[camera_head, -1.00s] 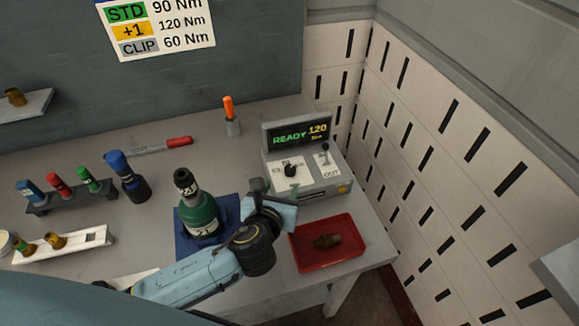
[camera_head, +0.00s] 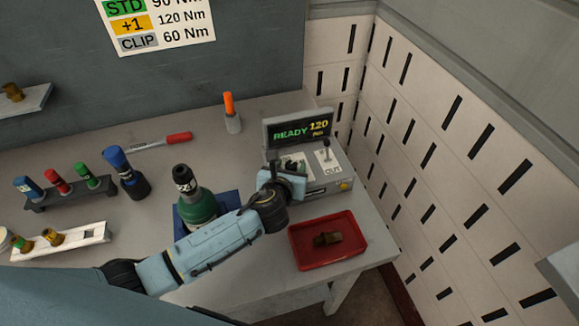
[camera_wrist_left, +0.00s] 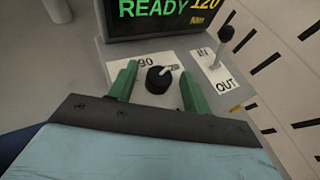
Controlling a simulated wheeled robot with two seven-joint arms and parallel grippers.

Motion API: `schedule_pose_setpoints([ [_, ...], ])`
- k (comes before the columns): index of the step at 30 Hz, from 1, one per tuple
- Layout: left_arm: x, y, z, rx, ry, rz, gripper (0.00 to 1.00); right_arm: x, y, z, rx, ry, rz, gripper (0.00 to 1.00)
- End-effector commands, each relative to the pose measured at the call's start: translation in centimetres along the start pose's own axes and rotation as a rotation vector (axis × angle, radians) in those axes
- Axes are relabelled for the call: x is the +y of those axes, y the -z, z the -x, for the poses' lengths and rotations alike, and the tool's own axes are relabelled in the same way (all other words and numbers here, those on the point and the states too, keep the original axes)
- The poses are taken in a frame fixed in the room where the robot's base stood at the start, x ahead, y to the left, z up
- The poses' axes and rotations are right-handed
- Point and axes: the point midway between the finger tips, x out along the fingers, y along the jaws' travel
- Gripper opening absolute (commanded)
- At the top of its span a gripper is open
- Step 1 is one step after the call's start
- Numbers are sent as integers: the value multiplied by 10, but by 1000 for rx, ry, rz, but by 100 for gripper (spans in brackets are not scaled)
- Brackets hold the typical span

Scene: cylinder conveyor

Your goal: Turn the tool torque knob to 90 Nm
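The torque controller (camera_head: 327,181) is a grey box at the back right of the table. Its display (camera_head: 298,131) reads READY 120 Nm, and it also shows in the left wrist view (camera_wrist_left: 160,12). The black torque knob (camera_wrist_left: 158,80) sits on a white label with 90 printed at its upper left; its pale pointer is turned to the right. My left gripper (camera_wrist_left: 160,85) is open, its green fingers on either side of the knob with gaps visible. In the head view the left gripper (camera_head: 286,167) hides the knob. My right gripper is not in view.
A lever (camera_wrist_left: 226,34) with IN and OUT marks stands right of the knob. A red tray (camera_head: 328,262) with a brass fitting is in front of the controller. A green-bodied tool (camera_head: 197,208) stands on a blue mat, left of my arm.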

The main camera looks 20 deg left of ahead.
Motion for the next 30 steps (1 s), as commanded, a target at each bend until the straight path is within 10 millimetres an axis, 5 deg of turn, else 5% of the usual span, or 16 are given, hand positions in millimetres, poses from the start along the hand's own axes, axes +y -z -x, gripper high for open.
schedule_pose_setpoints([
  [10, 0, 0, 0, 0, 0, -1, 6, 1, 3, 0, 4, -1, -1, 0],
  [20, -2, 0, 0, 2, -50, 21, 6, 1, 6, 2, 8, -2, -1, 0],
  [30, -7, -1, 0, 1, -276, 117, 6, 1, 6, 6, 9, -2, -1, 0],
])
